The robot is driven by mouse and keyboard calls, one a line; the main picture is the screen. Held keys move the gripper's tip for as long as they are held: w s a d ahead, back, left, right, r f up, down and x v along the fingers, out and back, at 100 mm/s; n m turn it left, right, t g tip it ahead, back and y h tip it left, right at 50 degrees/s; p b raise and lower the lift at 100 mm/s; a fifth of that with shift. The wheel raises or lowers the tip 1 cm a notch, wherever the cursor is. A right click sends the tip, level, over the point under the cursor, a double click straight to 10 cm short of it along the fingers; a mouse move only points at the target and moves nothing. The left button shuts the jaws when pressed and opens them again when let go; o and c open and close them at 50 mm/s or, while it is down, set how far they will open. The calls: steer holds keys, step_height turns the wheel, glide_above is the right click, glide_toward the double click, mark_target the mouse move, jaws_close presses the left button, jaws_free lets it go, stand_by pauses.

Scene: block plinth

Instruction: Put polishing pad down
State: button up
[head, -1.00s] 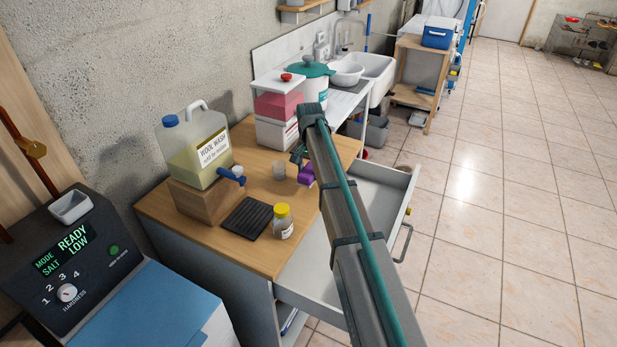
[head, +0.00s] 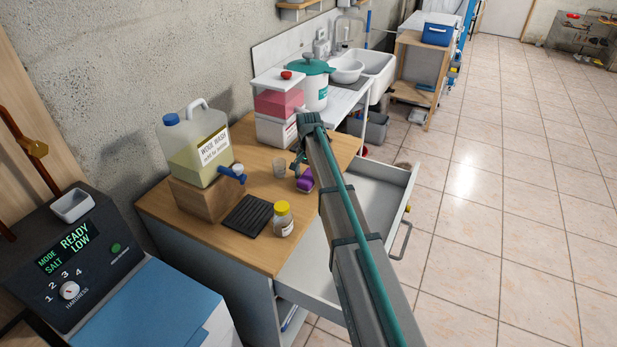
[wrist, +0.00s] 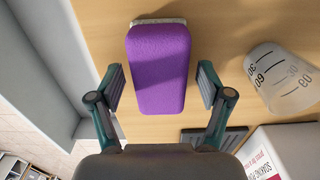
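The purple polishing pad (head: 305,180) is at the right part of the wooden worktop, beside the open drawer. In the wrist view the pad (wrist: 159,68) appears to rest on the wood, with a pale edge at its far end. My gripper (wrist: 161,82) is open around it, one finger on each side with a visible gap to the pad. In the head view my gripper (head: 299,163) is small and partly hidden by my arm, just above the pad.
A clear measuring cup (head: 279,168) stands left of the pad. A black ribbed mat (head: 246,215), a yellow-lidded jar (head: 283,220) and a wool wash jug (head: 198,148) on a wooden block are nearby. A pink-and-white container (head: 277,115) stands behind. The drawer (head: 385,190) is pulled out.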

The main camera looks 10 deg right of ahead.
mark_target(309, 175)
steer(key=shift+r, duration=0.15)
step_height(309, 175, up, 12)
steer(key=b, duration=0.2)
steer(key=shift+b, duration=0.35)
stand_by(0.4)
